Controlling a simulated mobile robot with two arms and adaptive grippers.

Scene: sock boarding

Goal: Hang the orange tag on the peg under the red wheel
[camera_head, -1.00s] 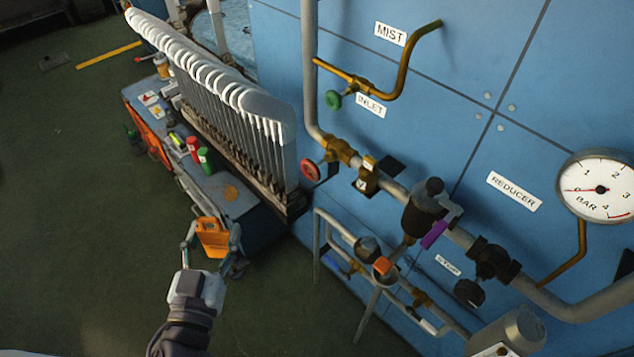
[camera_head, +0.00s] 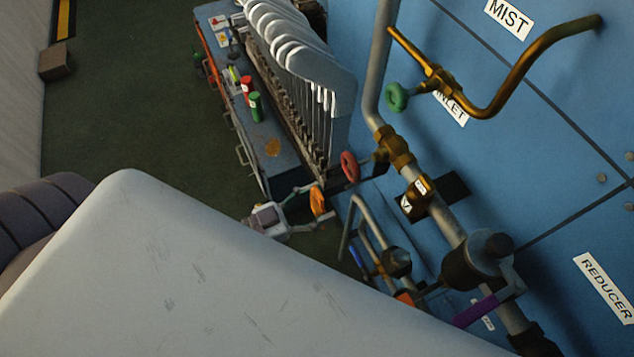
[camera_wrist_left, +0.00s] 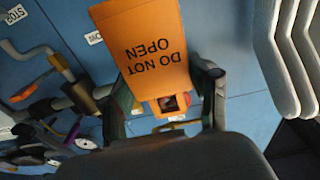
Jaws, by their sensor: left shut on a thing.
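The orange tag (camera_head: 317,201) is gripped in my left gripper (camera_head: 311,207), held just below and left of the red wheel (camera_head: 350,167) in the head view. The tag and wheel look apart there. In the left wrist view the tag (camera_wrist_left: 146,52) reads "DO NOT OPEN", upside down, and sits between the two fingers of my left gripper (camera_wrist_left: 165,97). A square opening shows in its narrow end, with something reddish behind it. I cannot make out the peg in either view. My right gripper is out of view.
A brass valve body (camera_head: 394,147) and grey pipe (camera_head: 378,75) are right of the wheel on the blue wall. A grey pipe frame (camera_head: 365,215) stands below. White boards (camera_head: 315,70) stand on the bench (camera_head: 262,130) at left. My pale arm link covers the lower left.

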